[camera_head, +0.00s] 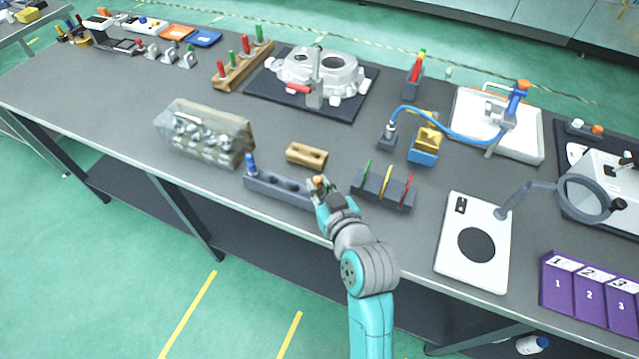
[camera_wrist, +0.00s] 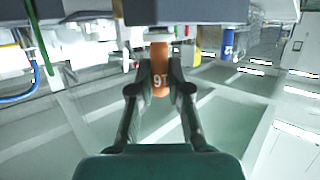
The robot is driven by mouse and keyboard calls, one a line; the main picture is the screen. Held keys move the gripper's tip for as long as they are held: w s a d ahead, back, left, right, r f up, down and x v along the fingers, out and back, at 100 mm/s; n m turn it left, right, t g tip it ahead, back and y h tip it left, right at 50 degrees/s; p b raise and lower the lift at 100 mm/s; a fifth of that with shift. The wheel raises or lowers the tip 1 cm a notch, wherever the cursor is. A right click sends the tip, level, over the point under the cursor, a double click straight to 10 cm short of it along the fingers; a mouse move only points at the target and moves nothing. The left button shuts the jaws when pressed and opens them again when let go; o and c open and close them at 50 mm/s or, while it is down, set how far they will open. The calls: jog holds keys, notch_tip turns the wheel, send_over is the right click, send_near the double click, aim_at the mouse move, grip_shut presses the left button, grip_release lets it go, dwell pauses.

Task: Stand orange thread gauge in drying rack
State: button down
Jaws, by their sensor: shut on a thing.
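The orange thread gauge (camera_wrist: 160,66) shows in the wrist view as an upright cylinder with white markings. My gripper (camera_wrist: 160,88) is shut on it. In the head view my gripper (camera_head: 319,184) is at the right end of a long dark grey block (camera_head: 272,187), which looks like the drying rack. A blue gauge (camera_head: 251,165) stands at its left end, with open holes between. The blue gauge also shows in the wrist view (camera_wrist: 228,42). The orange gauge's far end meets the block's edge in the wrist view; I cannot tell whether it is in a hole.
A slotted dark holder (camera_head: 384,192) with green, yellow and red pieces stands close to the right of my gripper. A wooden block (camera_head: 306,154) lies just behind. A casting in a clear cover (camera_head: 205,134) is at the left. A white plate (camera_head: 474,243) lies farther right.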

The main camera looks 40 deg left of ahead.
jog(key=shift+f, duration=0.25)
jog(key=c, duration=1)
grip_release()
jog(key=shift+c, duration=0.2)
jog(key=v, duration=1.2)
